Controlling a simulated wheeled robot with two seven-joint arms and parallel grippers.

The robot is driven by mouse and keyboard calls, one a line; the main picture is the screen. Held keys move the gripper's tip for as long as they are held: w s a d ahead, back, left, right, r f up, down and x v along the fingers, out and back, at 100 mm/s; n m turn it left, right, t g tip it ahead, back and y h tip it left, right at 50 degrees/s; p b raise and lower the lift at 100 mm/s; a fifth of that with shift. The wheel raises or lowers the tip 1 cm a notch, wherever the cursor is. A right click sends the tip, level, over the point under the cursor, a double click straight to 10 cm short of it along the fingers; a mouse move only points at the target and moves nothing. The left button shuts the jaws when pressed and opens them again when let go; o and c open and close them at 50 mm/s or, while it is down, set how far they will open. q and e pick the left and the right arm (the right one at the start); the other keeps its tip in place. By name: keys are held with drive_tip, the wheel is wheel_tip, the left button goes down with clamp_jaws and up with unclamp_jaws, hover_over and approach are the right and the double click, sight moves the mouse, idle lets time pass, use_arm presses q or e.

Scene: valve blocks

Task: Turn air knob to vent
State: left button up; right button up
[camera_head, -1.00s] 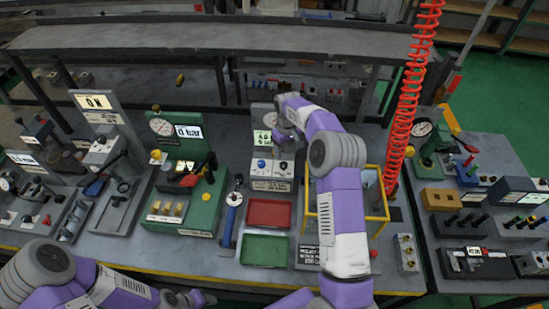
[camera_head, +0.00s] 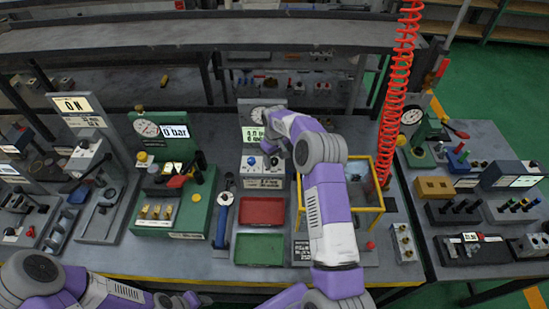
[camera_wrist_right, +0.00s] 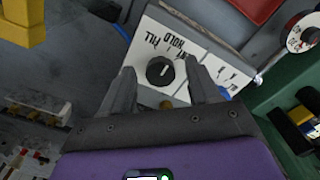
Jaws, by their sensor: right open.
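The air knob (camera_wrist_right: 160,71) is a round black knob with a white pointer line on a white panel (camera_wrist_right: 188,48) in the right wrist view. FILL and HOLD labels show upside down beside it; a third label is partly hidden by a finger. The pointer line points up, roughly toward HOLD. My right gripper (camera_wrist_right: 163,92) is open, with its fingertips on either side of the knob, apart from it. In the head view my right gripper (camera_head: 272,150) is over the valve panel (camera_head: 264,183), below a gauge display. My left gripper (camera_head: 188,300) is low at the bottom edge, its jaws unclear.
A red tray (camera_head: 263,211) and a green tray (camera_head: 259,250) lie in front of the panel. A yellow frame (camera_head: 342,208) stands to the right, beside a red coiled hose (camera_head: 397,90). A green gauge station (camera_head: 173,210) stands left. A blue knob (camera_head: 251,161) sits on the panel.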

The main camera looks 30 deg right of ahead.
drive_tip(key=shift+c, duration=0.2)
drive_tip(key=c, duration=1)
drive_tip(key=m+b, duration=0.1)
drive_tip(key=m, duration=0.3)
drive_tip(key=m+b, duration=0.1)
drive_tip(key=m, duration=0.3)
drive_tip(key=shift+a+m, duration=0.1)
drive_tip(key=shift+m, duration=0.3)
drive_tip(key=o, duration=1)
